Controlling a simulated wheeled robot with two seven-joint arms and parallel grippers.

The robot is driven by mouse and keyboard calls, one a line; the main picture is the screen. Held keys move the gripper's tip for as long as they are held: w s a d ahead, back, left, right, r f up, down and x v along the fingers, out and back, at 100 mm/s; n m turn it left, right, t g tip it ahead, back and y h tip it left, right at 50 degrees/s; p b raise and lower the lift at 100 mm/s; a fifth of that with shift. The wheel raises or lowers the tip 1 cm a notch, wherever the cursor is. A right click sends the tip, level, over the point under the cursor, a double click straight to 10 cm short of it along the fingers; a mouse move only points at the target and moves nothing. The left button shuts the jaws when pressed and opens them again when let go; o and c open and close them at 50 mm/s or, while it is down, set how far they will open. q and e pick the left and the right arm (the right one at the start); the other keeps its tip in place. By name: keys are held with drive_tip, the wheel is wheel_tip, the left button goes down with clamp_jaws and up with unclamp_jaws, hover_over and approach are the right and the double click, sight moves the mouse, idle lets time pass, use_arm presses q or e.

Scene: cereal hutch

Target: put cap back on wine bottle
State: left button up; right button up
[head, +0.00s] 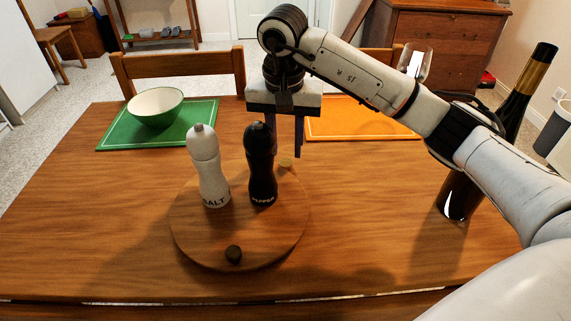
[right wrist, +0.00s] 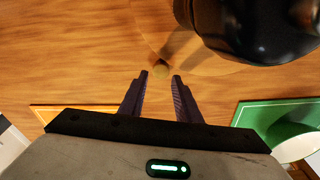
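The wine bottle (head: 461,195) stands at the right of the table, partly hidden behind my right arm. Its gold-banded neck shows above the arm. My left gripper is out of view.
A white salt mill (head: 208,165) and a black pepper mill (head: 262,170) stand on the board; the pepper mill is close to my right gripper. Behind are a green mat (head: 200,120) with a bowl (head: 155,107), and an orange mat (head: 350,122). The table's left front is clear.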

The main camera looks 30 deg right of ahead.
sight(286, 162)
wheel_tip(286, 162, down, 4)
drive_tip(key=shift+w+r, duration=0.1)
drive_tip(key=shift+w, duration=0.05)
drive_tip(key=shift+c, duration=0.3)
drive_tip(key=c, duration=0.6)
